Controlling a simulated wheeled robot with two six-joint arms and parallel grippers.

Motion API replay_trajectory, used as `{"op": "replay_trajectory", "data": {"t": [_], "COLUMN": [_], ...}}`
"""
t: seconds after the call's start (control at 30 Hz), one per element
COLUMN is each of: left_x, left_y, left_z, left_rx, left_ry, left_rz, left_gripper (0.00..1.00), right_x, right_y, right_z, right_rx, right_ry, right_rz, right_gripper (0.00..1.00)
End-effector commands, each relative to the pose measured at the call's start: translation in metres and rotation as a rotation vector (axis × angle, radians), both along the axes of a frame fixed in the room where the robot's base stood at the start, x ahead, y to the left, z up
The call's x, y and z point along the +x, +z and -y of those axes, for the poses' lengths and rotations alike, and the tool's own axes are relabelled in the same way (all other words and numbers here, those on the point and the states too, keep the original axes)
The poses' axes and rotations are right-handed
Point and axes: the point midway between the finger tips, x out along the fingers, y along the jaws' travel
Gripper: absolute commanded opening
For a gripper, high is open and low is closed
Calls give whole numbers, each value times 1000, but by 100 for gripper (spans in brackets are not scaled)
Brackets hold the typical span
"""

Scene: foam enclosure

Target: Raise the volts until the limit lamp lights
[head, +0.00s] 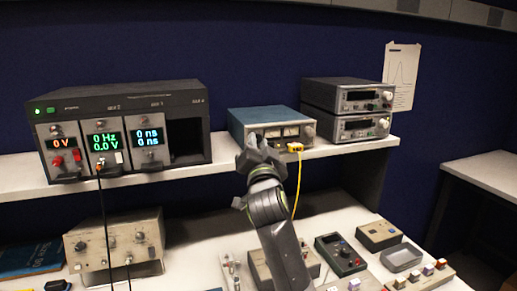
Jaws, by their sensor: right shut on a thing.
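A blue bench unit (262,117) with pale meter windows (291,131) on its front stands on the shelf. My right gripper (255,146) is raised against the lower left of that front. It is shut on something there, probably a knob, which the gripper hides. A modular rack (128,99) stands to the left, with an orange "0 V" display (61,144), a green "0 Hz / 0.0 V" display (105,143) and a blue "0 ns / 0 ns" display (149,137). I cannot make out a lit limit lamp on the blue unit. My left gripper is not in view.
A yellow plug (295,147) with a hanging yellow cable sits right of my gripper. Two stacked grey instruments (345,97) stand further right. A black cable (104,215) hangs from the rack. The lower bench holds a beige instrument (115,244) and several small boxes.

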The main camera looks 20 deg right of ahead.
Motion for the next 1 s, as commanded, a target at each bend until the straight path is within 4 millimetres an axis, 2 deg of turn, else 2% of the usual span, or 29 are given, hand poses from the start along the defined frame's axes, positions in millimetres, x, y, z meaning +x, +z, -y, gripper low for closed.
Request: {"op": "replay_trajectory", "data": {"t": [0.43, 0.47, 0.6, 0.63, 1.0], "left_x": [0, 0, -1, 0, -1], "left_y": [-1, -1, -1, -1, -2], "left_z": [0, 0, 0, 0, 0], "left_rx": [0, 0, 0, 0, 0], "left_ry": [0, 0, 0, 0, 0], "left_rz": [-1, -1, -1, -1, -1], "left_gripper": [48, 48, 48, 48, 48], "right_x": [0, 0, 0, 0, 0], "right_y": [-1, -1, -1, 0, -2], "right_z": [0, 0, 0, 0, 0], "right_rx": [11, 11, 10, 10, 9], "right_ry": [0, 0, 0, 0, 1], "right_rz": [-2, -2, -2, -2, -1], "right_gripper": [0, 24, 42, 44, 44]}}
